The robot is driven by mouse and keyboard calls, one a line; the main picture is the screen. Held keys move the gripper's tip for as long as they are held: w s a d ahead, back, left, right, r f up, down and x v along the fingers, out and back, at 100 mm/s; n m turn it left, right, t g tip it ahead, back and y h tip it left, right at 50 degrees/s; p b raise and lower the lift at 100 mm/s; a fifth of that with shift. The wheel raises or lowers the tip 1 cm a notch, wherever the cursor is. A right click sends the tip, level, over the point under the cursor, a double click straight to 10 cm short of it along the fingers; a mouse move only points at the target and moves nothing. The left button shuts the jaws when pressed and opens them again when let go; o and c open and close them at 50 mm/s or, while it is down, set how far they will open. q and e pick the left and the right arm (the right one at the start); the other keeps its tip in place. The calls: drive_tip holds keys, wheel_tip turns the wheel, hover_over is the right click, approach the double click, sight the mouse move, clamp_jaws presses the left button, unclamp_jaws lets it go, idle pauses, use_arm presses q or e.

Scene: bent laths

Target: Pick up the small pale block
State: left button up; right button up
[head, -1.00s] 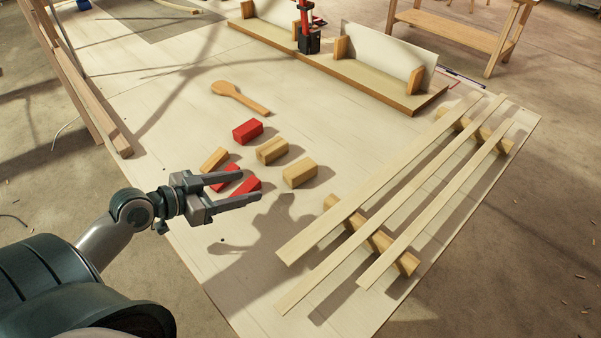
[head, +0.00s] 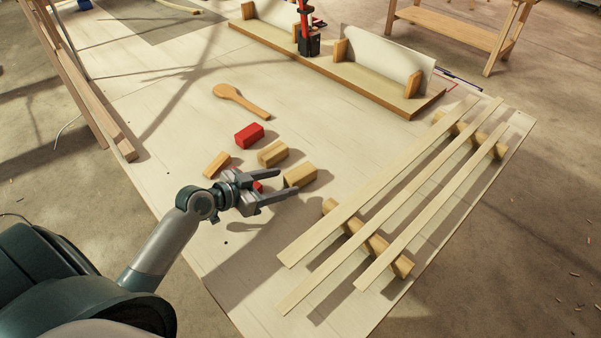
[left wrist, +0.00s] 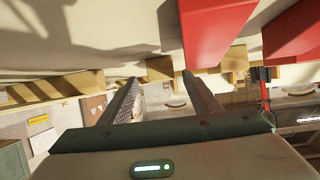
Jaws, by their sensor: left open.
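Several pale wooden blocks lie on the pale bench top in the head view: one at right (head: 300,174), one in the middle (head: 272,153) and a thinner, more orange one at left (head: 217,164). I cannot tell which is the small pale block meant. My left gripper (head: 287,180) is open with nothing held. Its fingertips overlap the lower left side of the right pale block in the head view; contact is not clear. In the left wrist view the two fingers (left wrist: 160,76) are spread apart. My right gripper is not in view.
A red block (head: 249,134) lies behind the pale ones; another red piece (head: 258,187) shows between my fingers. Long laths (head: 380,200) rest across wooden supports at right. A wooden spoon-shaped piece (head: 240,99) lies farther back. Red blocks (left wrist: 215,30) look close in the left wrist view.

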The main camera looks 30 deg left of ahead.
sight(289, 178)
use_arm(q)
drive_tip(key=shift+w+d+f, duration=0.1)
drive_tip(key=shift+w, duration=0.1)
drive_tip(key=shift+w+d+p, duration=0.15)
drive_tip(key=shift+w+p, duration=0.2)
drive_tip(key=shift+w, duration=0.05)
drive_tip(key=x, duration=0.1)
drive_tip(key=p+x, duration=0.2)
drive_tip(key=shift+w+d, duration=0.1)
drive_tip(key=shift+w, duration=0.3)
drive_tip(key=shift+w+d+f, duration=0.1)
drive_tip(key=shift+w+d, duration=0.05)
drive_tip(key=shift+w, duration=0.15)
drive_tip(key=c, duration=1.2)
